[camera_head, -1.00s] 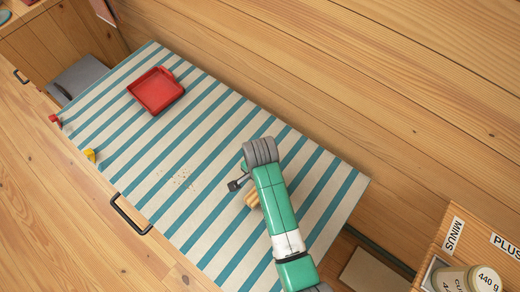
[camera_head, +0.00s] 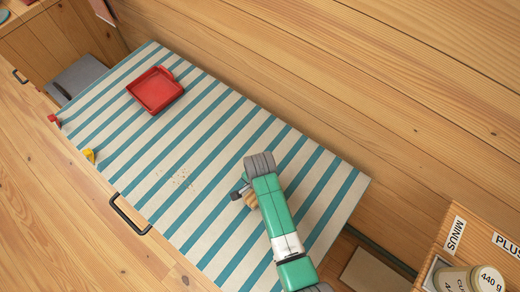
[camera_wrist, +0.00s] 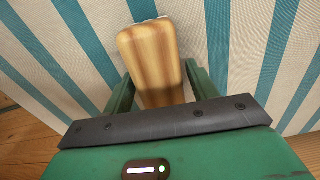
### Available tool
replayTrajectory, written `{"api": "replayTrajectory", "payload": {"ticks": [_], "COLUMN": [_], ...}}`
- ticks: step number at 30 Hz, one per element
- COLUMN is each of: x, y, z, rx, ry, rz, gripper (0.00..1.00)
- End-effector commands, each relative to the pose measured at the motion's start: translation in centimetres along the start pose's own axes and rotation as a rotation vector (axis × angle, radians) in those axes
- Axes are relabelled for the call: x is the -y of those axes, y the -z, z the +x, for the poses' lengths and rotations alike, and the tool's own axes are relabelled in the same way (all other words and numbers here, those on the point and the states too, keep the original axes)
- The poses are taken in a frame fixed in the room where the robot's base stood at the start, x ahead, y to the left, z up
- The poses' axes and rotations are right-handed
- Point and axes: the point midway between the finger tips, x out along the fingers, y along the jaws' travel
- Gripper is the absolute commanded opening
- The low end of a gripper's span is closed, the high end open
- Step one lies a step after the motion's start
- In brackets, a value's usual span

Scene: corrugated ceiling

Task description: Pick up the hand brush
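The hand brush is seen as a tan wooden body (camera_wrist: 150,60) in the wrist view, over the striped cloth. In the head view only a small wooden part of the hand brush (camera_head: 250,200) shows beside my arm; the rest is hidden, and I cannot see bristles. My gripper (camera_wrist: 161,78) has its green fingers spread on either side of the wood, with narrow gaps beside it, so it looks open. In the head view my gripper (camera_head: 241,192) is low over the cloth and mostly covered by my wrist.
The striped tabletop (camera_head: 215,110) carries a red dustpan (camera_head: 155,90) at its far left and crumbs (camera_head: 182,180) near the middle. A yellow item (camera_head: 89,156) and a red item (camera_head: 54,119) sit at the left edge. A wooden wall runs behind; jars (camera_head: 465,280) stand at the lower right.

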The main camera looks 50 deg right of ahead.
Motion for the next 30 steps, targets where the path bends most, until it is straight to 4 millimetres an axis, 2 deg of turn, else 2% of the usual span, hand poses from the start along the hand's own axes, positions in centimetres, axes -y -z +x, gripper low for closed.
{"api": "replayTrajectory", "payload": {"ticks": [1,5,6,16,24,30], "x": [0.0,0.0,0.0,0.0,0.1,-4.6], "y": [0.0,0.0,0.0,0.0,0.0,-1.3], "z": [0.0,0.0,0.0,-0.8,-4.6,-5.2], "rx": [0.0,0.0,0.0,0.0,0.0,0.002], "ry": [0.0,0.0,0.0,0.0,0.0,-0.006], "rz": [0.0,0.0,0.0,0.0,0.0,0.0], "gripper": [0.47,0.22,0.18,0.18,0.18,0.18]}}
